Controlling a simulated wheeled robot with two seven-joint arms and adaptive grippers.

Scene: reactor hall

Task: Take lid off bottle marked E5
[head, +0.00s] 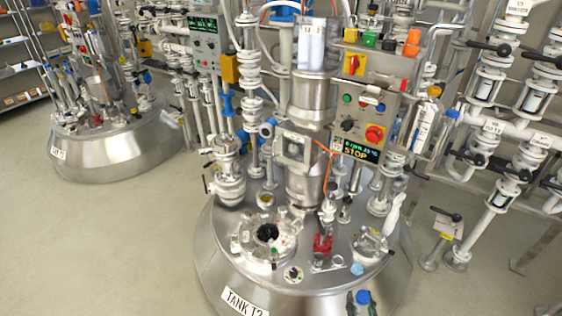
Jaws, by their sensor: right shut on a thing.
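My right gripper (361,303) is at the bottom edge, in front of the tank marked T2. It is shut on a small blue-topped thing (363,297), which looks like a bottle with a blue lid. Most of this thing is hidden by the gripper or cut off by the picture edge. No E5 mark can be read on it, and I cannot tell whether the lid is on a bottle. My left gripper is not in view.
The steel tank T2 (225,262) fills the middle, with an open round port (267,234), valves and pipes on top. A control box (363,115) reads STOP. Another tank (110,160) stands at the left. White pipework (520,130) is at the right. The floor (110,240) at the lower left is clear.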

